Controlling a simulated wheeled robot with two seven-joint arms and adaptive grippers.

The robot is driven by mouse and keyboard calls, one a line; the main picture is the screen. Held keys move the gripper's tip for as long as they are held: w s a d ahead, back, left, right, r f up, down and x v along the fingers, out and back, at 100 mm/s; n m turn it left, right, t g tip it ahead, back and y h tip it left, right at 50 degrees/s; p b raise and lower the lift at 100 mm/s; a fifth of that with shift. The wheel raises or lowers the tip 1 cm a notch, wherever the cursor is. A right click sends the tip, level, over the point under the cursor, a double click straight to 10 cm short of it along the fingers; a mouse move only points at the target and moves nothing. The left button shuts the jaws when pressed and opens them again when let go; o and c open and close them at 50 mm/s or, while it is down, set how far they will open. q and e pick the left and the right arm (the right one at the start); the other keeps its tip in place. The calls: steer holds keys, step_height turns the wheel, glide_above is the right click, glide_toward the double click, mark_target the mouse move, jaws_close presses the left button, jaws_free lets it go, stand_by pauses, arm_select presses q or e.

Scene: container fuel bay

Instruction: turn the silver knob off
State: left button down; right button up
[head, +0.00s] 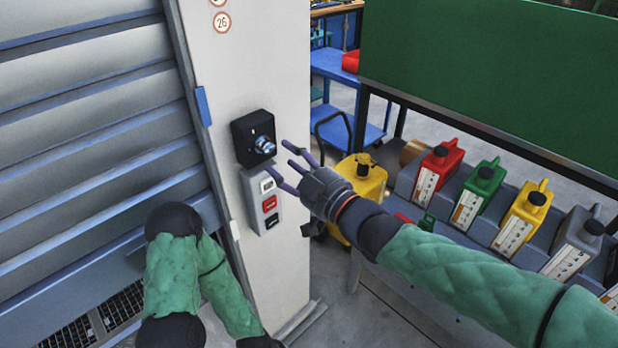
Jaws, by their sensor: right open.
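The silver knob (264,145) sits on a black switch box (248,130) fixed to the white post, above a grey panel with white, red and black buttons. My right gripper (287,160) is open, its fingers pointing left at the knob from the right side. A small gap seems to lie between the fingertips and the knob; contact cannot be told for sure. Which way the knob is set is too small to read. My left arm is folded at the lower left, and its gripper does not show.
The button panel (262,200) is just below the switch box. A grey roller shutter (90,110) fills the left. A blue cart (340,68) stands behind.

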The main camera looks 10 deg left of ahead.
steer(key=v, duration=0.7)
stand_by(0.3)
steer(key=w+d+f+m+g+h+p, duration=0.1)
steer(key=w+d+f+m+h, duration=0.15)
steer(key=f, duration=0.85)
steer(key=w+d+f+m+g+h+p, duration=0.1)
steer(key=d+f+m+g+h, duration=0.2)
steer(key=f, duration=0.8)
steer(key=w+d+f+m+h+p, duration=0.1)
steer(key=d+f+m+h, duration=0.25)
steer(key=f, duration=0.75)
steer(key=s+d+f+m+g+p, duration=0.1)
steer(key=s+d+f+m+g, duration=0.2)
steer(key=s+f, duration=0.6)
steer(key=s+d+f+m+g+h+p, duration=0.1)
steer(key=s+d+f+m+g+p, duration=0.1)
steer(key=s+f, duration=0.8)
steer(key=d+f+m+g, duration=0.1)
steer(key=g, duration=0.1)
steer(key=shift+s+d+f+g, duration=0.2)
steer(key=shift+s+d+g, duration=0.1)
steer(key=shift+s, duration=0.05)
